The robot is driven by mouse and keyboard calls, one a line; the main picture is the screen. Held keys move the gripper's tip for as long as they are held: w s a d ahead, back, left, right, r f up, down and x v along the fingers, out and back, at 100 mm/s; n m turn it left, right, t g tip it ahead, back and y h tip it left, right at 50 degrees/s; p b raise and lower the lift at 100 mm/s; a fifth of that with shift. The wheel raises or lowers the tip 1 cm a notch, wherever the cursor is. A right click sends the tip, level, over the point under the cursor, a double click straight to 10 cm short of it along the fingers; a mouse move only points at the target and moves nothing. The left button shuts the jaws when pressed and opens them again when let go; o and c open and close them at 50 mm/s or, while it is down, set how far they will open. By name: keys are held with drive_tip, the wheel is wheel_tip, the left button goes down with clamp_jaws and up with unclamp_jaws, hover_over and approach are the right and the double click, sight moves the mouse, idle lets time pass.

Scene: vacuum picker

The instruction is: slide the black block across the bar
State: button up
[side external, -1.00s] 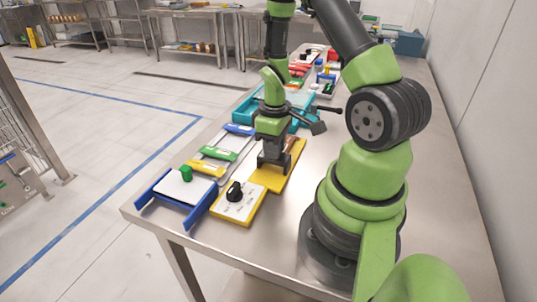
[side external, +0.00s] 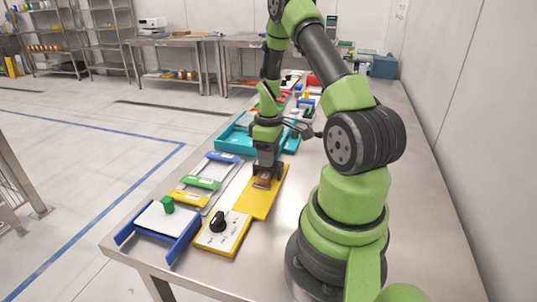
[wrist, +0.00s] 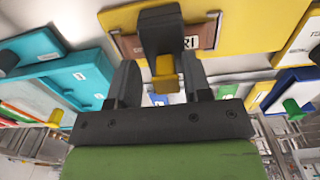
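The black block (wrist: 160,28) stands over a brown bar (wrist: 203,37) in the wrist view. The bar lies on a yellow board (wrist: 237,22), and both also show in the side view, the bar (side external: 263,181) and the board (side external: 258,203). My gripper (wrist: 160,62) has its two fingers on either side of the block and looks shut on it. A small yellow part (wrist: 165,80) shows between the fingers. In the side view my gripper (side external: 267,172) is low over the far part of the bar and hides the block.
A white panel with a black knob (side external: 217,220) adjoins the board's near end. A blue-railed tray (side external: 158,222) and a slider frame with coloured bars (side external: 202,182) lie left. A teal tray (side external: 237,138) is behind. The table is clear to the right.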

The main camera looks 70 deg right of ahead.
drive_tip(key=shift+r, duration=0.1)
wheel_tip(320, 180, up, 10)
drive_tip(key=shift+f, duration=0.1)
idle(0.3)
drive_tip(key=shift+w+a+r, duration=0.15)
drive_tip(key=shift+a+r, duration=0.05)
drive_tip(key=w+a+r+m+t, duration=0.1)
drive_tip(key=w+a+r+t, duration=0.15)
drive_tip(key=a+r, duration=0.45)
drive_tip(key=s+a+r+m+t+y, duration=0.1)
drive_tip(key=s+a+r, duration=0.3)
drive_tip(key=a, duration=0.5)
drive_tip(key=s+a+r+m+t+y, duration=0.1)
drive_tip(key=s+a+r+m+t, duration=0.1)
drive_tip(key=a, duration=0.8)
wheel_tip(320, 180, up, 3)
drive_tip(key=shift+s+f+t, duration=0.15)
drive_tip(key=shift+s+t, duration=0.7)
drive_tip(key=shift+s, duration=0.3)
